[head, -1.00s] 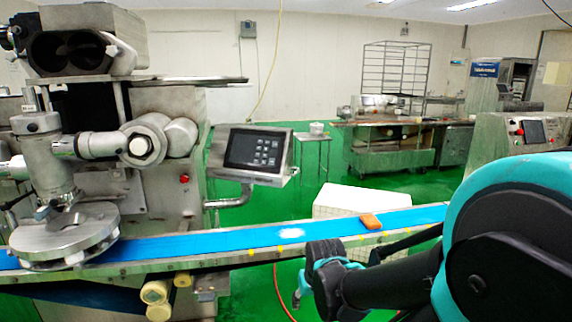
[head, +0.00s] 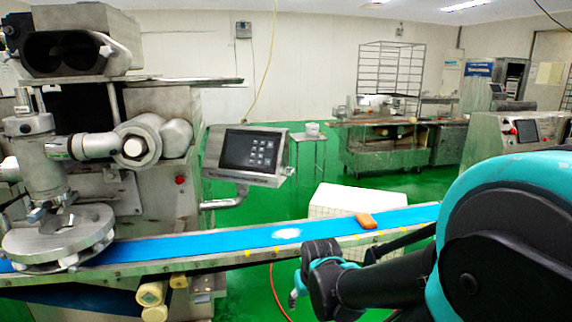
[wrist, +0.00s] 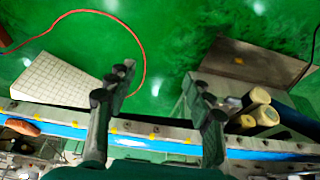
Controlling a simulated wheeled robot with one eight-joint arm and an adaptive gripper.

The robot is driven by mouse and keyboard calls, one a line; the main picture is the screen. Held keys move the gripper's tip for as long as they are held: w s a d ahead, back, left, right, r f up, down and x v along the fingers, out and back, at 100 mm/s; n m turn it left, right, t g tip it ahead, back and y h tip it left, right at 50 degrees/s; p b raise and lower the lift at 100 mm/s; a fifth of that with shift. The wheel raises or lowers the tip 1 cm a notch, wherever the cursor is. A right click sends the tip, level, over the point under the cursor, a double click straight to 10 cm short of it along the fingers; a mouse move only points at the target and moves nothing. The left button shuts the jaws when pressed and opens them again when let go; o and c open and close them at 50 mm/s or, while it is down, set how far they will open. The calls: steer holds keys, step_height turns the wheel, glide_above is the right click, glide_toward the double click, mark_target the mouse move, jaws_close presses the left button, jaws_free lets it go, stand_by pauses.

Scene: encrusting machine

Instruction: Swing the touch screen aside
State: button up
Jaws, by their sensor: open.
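The touch screen (head: 248,152) is a dark panel with several icons in a metal housing. It stands on a bent metal arm (head: 228,200) at the right side of the encrusting machine (head: 150,160), above the blue conveyor belt. My gripper (head: 298,284) is in front of the conveyor, below and to the right of the screen, and does not touch it. In the wrist view my gripper (wrist: 165,98) points down with its two fingers spread apart and nothing between them. The screen cannot be made out in the wrist view.
The blue conveyor (head: 220,246) runs across, with an orange-brown block (head: 366,220) on it. A white crate (head: 330,200) stands behind the belt. Rollers (head: 152,293) stick out under the belt. A red hose (wrist: 140,40) lies on the green floor.

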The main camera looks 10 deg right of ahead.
steer(key=shift+w, duration=0.1)
steer(key=shift+c, duration=1.1)
steer(key=w+a+r+m+t+y, duration=0.1)
steer(key=w+r, duration=0.1)
steer(key=w, duration=0.2)
steer(key=w+a+r+m+y, duration=0.1)
steer(key=w+r, duration=0.1)
steer(key=w, duration=0.2)
steer(key=w+r+m+t+y, duration=0.1)
steer(key=w, duration=0.3)
steer(key=shift+w+a+r+t, duration=0.15)
steer(key=shift+a+r+t, duration=0.15)
steer(key=shift+a+r, duration=0.1)
steer(key=shift+c, duration=1.3)
steer(key=m+t+y, duration=0.1)
steer(key=m+t, duration=0.8)
steer(key=m, duration=0.1)
glide_toward(292, 171)
steer(key=x, duration=1)
steer(key=shift+a+f, duration=0.1)
steer(key=shift+f, duration=0.2)
steer(key=shift+c, duration=0.6)
jaws_close()
